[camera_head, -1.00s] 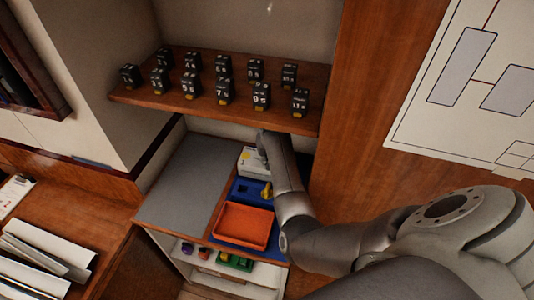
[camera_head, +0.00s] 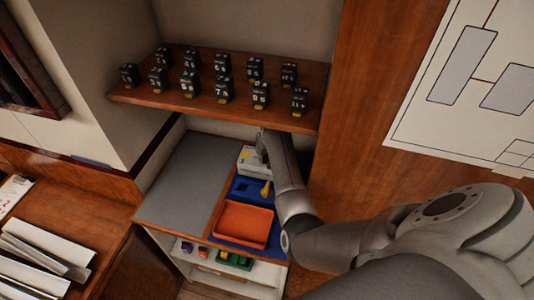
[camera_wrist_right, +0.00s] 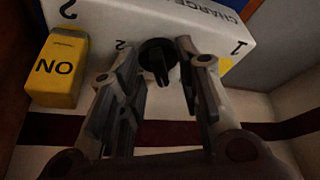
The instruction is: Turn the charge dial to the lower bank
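The charge unit is a white box (camera_head: 251,160) at the back of the low cabinet. In the right wrist view its face (camera_wrist_right: 170,14) reads CHARGE, with a 1 and a 2 on either side of a black dial (camera_wrist_right: 158,55). The dial's ridge points down in that picture; which number it is set to I cannot tell. My right gripper (camera_wrist_right: 155,62) is open, its fingers apart with one on each side of the dial. A gap shows at the left finger; contact at the right one is unclear. My left gripper is out of view.
A yellow ON block (camera_wrist_right: 58,68) sits beside the dial. An orange tray (camera_head: 243,224) and a blue tray (camera_head: 243,187) lie nearby, with a grey mat (camera_head: 188,180) to the left. A wooden shelf (camera_head: 150,97) with several black breakers (camera_head: 222,90) overhangs behind.

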